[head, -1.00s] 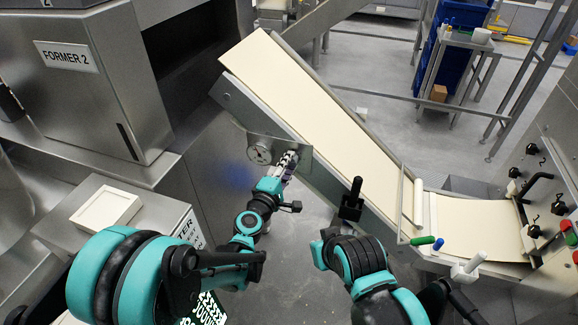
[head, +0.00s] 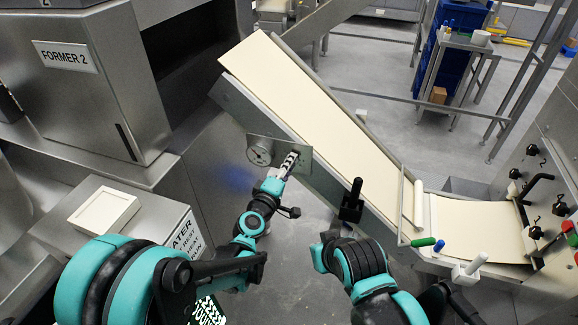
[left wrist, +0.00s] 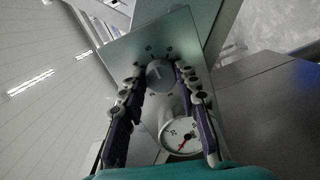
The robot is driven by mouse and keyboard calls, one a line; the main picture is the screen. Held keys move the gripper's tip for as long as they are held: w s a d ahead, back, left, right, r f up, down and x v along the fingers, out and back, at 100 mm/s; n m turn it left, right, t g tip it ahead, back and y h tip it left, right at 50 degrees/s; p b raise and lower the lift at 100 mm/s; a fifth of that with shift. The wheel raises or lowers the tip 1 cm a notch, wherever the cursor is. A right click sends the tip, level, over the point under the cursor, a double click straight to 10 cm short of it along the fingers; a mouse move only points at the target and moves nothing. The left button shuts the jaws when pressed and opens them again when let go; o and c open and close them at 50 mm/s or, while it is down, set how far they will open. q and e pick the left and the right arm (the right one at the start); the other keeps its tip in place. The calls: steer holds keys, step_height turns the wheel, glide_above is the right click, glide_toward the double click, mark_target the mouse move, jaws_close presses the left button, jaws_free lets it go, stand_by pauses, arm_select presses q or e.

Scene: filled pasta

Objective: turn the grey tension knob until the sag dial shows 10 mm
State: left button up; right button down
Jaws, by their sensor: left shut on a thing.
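The grey tension knob (left wrist: 160,75) sits on a metal plate on the conveyor's side. My left gripper (left wrist: 158,82) is around it, one finger on each side, shut on it. In the head view the left gripper (head: 289,162) reaches the plate and hides the knob. The round white sag dial (head: 260,150) is just left of the gripper. In the left wrist view the dial (left wrist: 183,134) lies between the fingers, nearer the camera; its red needle points down and left in that picture. The exact reading is too small to tell. My right gripper is not clearly visible.
The cream sheet (head: 310,100) runs along the sloped conveyor above the plate. A grey box with a white lid block (head: 104,211) stands at the left. A control panel with black knobs (head: 545,190) is at the far right. Bare floor lies below the conveyor.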

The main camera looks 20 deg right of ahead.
arm_select(q)
steer(key=o, duration=1.2)
steer(key=shift+c, duration=0.2)
steer(key=v, duration=1.2)
steer(key=shift+d+f, duration=0.1)
